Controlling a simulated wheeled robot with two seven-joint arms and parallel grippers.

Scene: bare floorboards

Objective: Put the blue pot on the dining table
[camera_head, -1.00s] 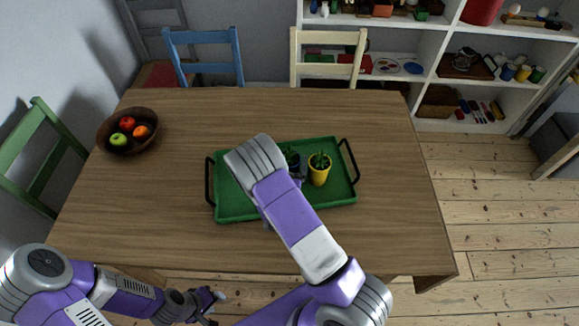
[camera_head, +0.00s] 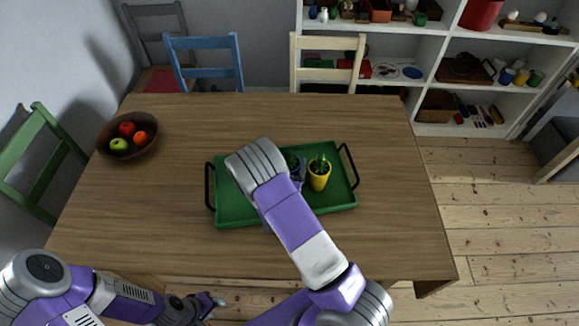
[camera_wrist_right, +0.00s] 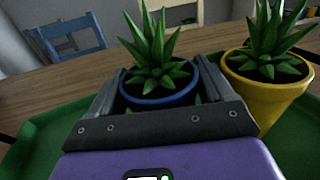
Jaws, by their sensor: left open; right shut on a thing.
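The blue pot (camera_wrist_right: 160,100) holds a spiky green plant and sits upright between the fingers of my right gripper (camera_wrist_right: 158,92), which is shut on it. In the head view my right arm largely hides the pot, over the green tray (camera_head: 235,213) and just left of the yellow pot (camera_head: 319,180). I cannot tell whether the blue pot touches the tray. The tray lies on the wooden dining table (camera_head: 150,220). My left gripper (camera_head: 214,304) is open and empty in front of the table's near edge, low at the bottom of the view.
The yellow pot (camera_wrist_right: 262,98) with its plant stands close beside the blue pot. A brown bowl (camera_head: 146,151) of fruit is at the table's far left. The table is clear left and right of the tray. Chairs and a white shelf (camera_head: 440,60) stand behind.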

